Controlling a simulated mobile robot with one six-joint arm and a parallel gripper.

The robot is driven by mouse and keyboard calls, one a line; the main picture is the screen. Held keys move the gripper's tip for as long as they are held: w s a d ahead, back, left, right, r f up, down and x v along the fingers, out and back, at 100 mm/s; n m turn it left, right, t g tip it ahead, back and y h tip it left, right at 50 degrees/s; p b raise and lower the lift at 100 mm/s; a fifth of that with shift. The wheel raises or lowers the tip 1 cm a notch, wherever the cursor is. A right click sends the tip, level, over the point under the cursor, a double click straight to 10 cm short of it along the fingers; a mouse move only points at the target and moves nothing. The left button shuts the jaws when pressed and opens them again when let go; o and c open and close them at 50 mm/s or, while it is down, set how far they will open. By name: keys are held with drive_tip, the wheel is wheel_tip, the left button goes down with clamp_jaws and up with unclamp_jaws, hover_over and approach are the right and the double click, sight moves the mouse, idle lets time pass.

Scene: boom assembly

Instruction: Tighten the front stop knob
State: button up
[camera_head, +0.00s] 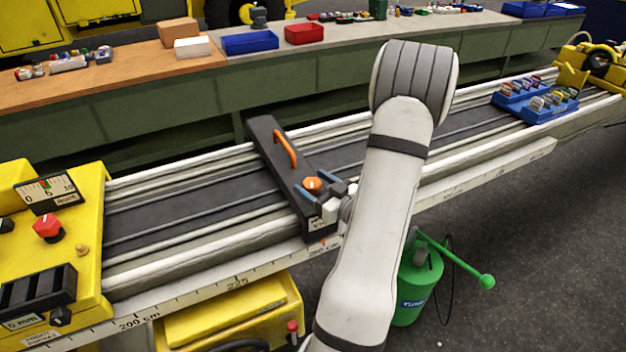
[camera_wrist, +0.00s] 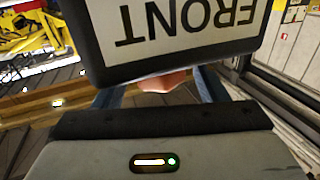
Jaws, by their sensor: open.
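The front stop is a black bar (camera_head: 283,165) lying across the rails, with an orange handle (camera_head: 285,148) on top. Its orange knob (camera_head: 313,184) is at the near end. In the wrist view, the stop's FRONT label (camera_wrist: 190,30) appears upside down, and part of the knob (camera_wrist: 165,82) shows below it. My gripper (camera_head: 323,190) is at the knob, with its blue-grey fingers apart on either side. They also flank the knob in the wrist view (camera_wrist: 158,90). Whether either finger touches the knob is hidden.
A yellow machine head (camera_head: 85,220) with a gauge stands at the left end of the rails (camera_head: 190,205). A blue tray (camera_head: 550,110) of clamps sits on the rails at right. A green canister (camera_head: 418,285) stands on the floor below. A long bench runs behind.

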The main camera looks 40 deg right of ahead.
drive_tip(key=shift+w+a, duration=0.1)
drive_tip(key=shift+w, duration=0.45)
drive_tip(key=c, duration=1)
